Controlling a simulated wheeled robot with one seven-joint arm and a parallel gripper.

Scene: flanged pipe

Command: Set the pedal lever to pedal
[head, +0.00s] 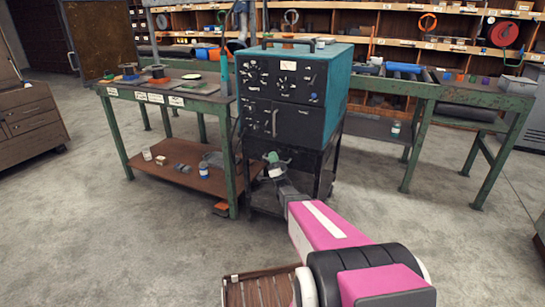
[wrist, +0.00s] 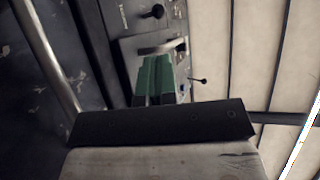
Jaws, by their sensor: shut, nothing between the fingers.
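A welding-type machine with a black front panel (head: 300,118) and teal side stands in the middle of the head view. Several knobs and small levers are on its front. A metal lever (head: 274,122) sits low on the front. In the wrist view, a metal handle (wrist: 152,42) lies just beyond the fingertips, beside a black knob (wrist: 155,12) and a small ball-ended lever (wrist: 204,80). I cannot read which one is the pedal lever. My gripper (wrist: 163,62) has green fingers, shut and empty, and overlaps the handle's edge; contact cannot be told. In the head view, my gripper (head: 271,157) is low before the machine.
A green-legged workbench (head: 140,95) with a lower shelf stands left of the machine. A green roller table (head: 425,100) and another bench (head: 480,97) stand to the right. Shelving (head: 450,52) lines the back. The concrete floor (head: 100,240) is clear at front left.

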